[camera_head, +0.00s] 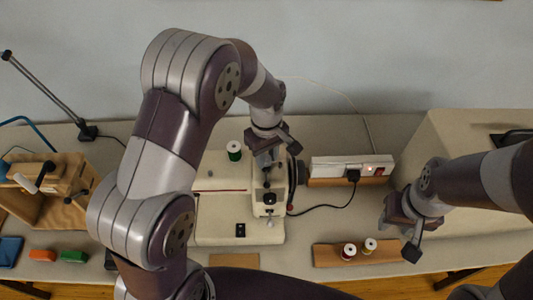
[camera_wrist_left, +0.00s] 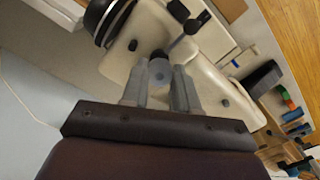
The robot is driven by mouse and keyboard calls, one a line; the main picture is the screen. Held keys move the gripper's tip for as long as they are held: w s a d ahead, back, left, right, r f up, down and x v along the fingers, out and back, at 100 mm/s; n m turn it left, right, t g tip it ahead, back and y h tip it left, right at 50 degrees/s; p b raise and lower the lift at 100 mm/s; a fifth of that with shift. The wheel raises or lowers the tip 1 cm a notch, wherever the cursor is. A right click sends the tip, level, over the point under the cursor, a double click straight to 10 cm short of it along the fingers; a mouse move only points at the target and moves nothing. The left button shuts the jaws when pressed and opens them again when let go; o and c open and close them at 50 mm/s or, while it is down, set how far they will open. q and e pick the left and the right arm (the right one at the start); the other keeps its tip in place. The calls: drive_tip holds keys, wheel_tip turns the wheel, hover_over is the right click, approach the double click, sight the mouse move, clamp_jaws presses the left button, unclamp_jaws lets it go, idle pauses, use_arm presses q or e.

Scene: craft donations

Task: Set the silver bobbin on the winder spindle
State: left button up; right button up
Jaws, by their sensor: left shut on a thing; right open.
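The cream sewing machine (camera_head: 222,230) stands mid-table; it also fills the upper part of the left wrist view (camera_wrist_left: 215,98). My left gripper (camera_head: 268,160) is over the top of the machine. In the left wrist view its fingers (camera_wrist_left: 160,88) are shut on a small pale grey round piece, which looks like the silver bobbin (camera_wrist_left: 160,73). In the head view the gripper hides the bobbin. I cannot clearly make out the winder spindle or tell whether the bobbin touches it. My right gripper (camera_head: 398,237) is open and empty, at the right near the wooden spool board.
A white power strip (camera_head: 340,168) with a black cord is to the right. A wooden box (camera_head: 65,200) is at left.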

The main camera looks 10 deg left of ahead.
use_arm(q)
drive_tip(key=shift+f, duration=0.15)
drive_tip(key=shift+f+b, duration=0.45)
drive_tip(key=shift+f, duration=0.15)
drive_tip(key=o, duration=1.1)
drive_tip(key=shift+c, duration=0.2)
